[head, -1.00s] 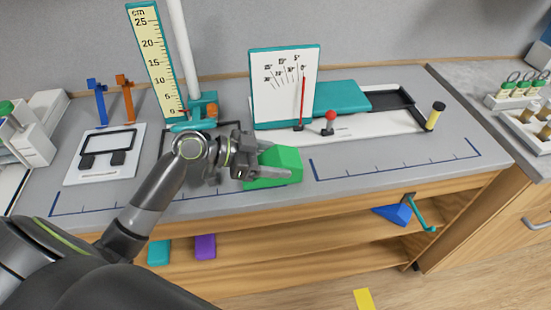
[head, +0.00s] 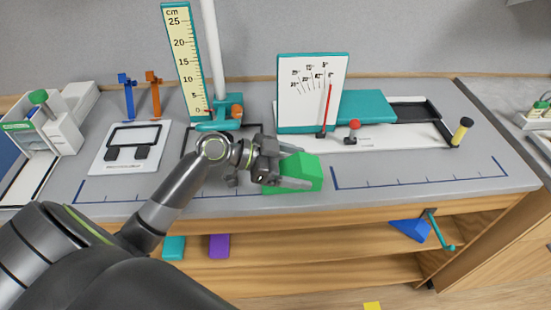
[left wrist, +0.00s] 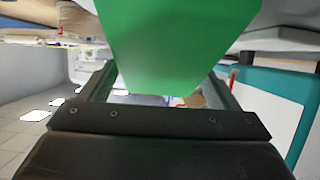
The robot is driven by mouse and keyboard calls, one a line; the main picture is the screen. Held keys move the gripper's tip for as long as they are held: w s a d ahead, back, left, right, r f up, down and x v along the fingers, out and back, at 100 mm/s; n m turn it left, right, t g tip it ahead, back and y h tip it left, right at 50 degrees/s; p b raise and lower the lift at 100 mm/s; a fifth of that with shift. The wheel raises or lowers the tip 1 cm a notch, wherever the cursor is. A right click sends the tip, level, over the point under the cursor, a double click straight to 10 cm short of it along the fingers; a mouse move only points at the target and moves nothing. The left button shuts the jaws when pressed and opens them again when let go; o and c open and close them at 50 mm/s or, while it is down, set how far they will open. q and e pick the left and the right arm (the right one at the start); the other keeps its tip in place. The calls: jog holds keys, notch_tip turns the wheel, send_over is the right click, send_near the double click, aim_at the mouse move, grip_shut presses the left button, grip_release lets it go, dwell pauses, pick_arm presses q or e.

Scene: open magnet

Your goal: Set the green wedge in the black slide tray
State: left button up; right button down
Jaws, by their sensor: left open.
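The green wedge (head: 308,174) lies near the front edge of the grey bench, left of the blue ruled line. My left gripper (head: 297,167) is open, with its fingers on either side of the wedge. In the left wrist view the wedge (left wrist: 175,45) fills the top middle, between the fingers; I cannot tell whether they touch it. A black tray (head: 434,108) shows at the back right, partly beside a teal slide cover (head: 366,107). My right gripper is out of view.
A white dial board (head: 312,95) with a red pointer stands behind the wedge. A tall cm scale (head: 184,60) and white pole stand behind my left arm. Shelves below hold blocks.

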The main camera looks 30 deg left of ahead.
pick_arm(q)
jog(key=b+v, duration=0.1)
jog(key=v, duration=0.8)
jog(key=shift+s+a, duration=0.1)
jog(key=shift+a, duration=0.05)
jog(key=shift+v, duration=1.3)
